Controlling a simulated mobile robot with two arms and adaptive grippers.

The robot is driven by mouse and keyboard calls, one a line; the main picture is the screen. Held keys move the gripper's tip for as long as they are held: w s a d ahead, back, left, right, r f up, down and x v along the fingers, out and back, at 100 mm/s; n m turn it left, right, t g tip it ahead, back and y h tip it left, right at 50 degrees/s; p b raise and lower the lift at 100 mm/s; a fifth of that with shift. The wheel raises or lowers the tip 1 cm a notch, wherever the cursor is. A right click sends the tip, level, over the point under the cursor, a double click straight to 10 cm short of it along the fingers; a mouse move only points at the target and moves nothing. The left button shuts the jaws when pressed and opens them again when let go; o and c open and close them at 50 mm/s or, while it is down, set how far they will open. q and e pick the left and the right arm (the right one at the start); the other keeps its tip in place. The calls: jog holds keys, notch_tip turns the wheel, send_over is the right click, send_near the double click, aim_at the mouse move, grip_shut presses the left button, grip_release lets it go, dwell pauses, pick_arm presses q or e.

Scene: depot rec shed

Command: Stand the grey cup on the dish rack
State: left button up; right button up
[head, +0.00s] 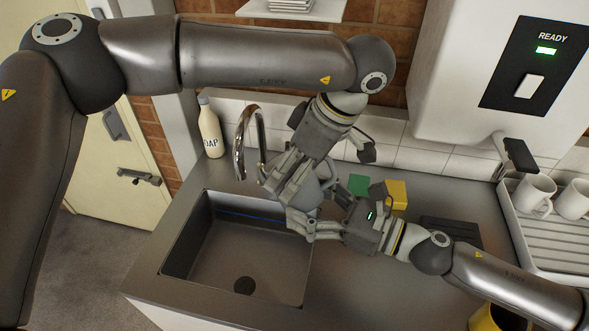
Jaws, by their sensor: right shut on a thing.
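The grey cup (306,193) is at the sink's right back edge, partly hidden between my two grippers. My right gripper (302,224) reaches in from the right and is shut on the cup at its lower side. My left gripper (285,187) comes down from above at the cup; its fingers overlap the cup, and I cannot tell whether they grip it. The dish rack (562,246) stands at the right, white and ridged, with white mugs (534,193) along its back.
The sink (190,255) is empty, with a curved tap (240,140) behind it. A soap bottle (210,130) stands back left. A green pad (358,184) and a yellow block (398,194) lie behind my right gripper. A yellow container (494,319) shows at the bottom right. A wall unit (455,75) hangs above the rack.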

pick_arm(q)
jog(key=shift+f, duration=0.1)
jog(key=shift+c, duration=1.1)
pick_arm(e)
jog(key=shift+r, duration=0.25)
pick_arm(q)
jog(key=shift+c, duration=1.2)
pick_arm(e)
jog(key=o, duration=2.1)
jog(key=shift+r, duration=0.1)
pick_arm(q)
jog(key=shift+c, duration=0.2)
pick_arm(e)
jog(key=shift+o, duration=0.2)
jog(key=shift+f, duration=0.2)
